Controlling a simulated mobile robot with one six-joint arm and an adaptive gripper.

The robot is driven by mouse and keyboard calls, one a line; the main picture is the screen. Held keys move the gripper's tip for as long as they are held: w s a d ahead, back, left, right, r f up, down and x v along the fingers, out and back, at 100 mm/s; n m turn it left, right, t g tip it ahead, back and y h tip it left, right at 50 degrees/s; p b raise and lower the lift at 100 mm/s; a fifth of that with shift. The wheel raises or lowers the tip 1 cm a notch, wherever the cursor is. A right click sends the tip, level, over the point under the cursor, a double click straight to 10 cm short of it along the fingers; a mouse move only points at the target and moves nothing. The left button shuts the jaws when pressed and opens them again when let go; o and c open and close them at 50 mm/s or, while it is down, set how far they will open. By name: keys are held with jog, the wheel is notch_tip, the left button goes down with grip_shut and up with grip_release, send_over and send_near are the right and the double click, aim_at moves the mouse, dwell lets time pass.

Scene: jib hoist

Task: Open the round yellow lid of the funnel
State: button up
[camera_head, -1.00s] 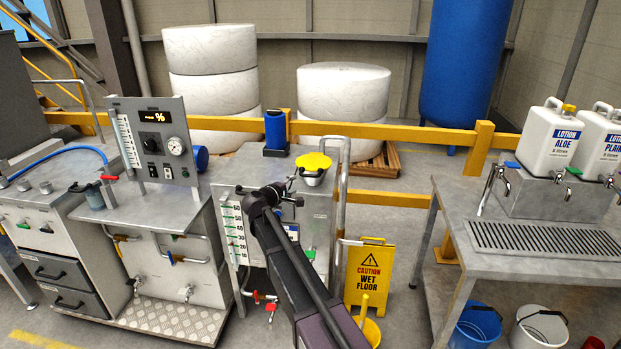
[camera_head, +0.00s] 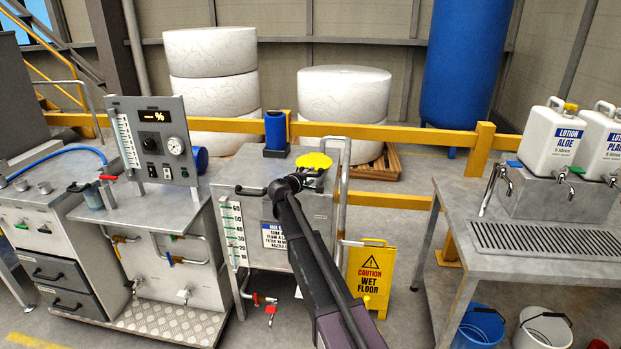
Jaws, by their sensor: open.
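The round yellow lid (camera_head: 314,160) lies over the funnel on top of the grey metal tank cabinet (camera_head: 240,176). The lid looks closed, though its front edge and most of the funnel are hidden behind my arm's end. My gripper (camera_head: 309,178) is at the front edge of the lid, small and dark in this view. It is open, with nothing seen between its fingers. I cannot tell whether it touches the lid.
A bent metal rail (camera_head: 345,185) stands close to the right of the lid. A blue cylinder (camera_head: 275,130) stands behind it. A control panel (camera_head: 155,140) rises to the left. A yellow wet floor sign (camera_head: 369,277) stands on the floor at right.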

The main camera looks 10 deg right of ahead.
grip_shut()
jog(key=shift+d+r, duration=0.1)
jog(key=shift+d, duration=0.05)
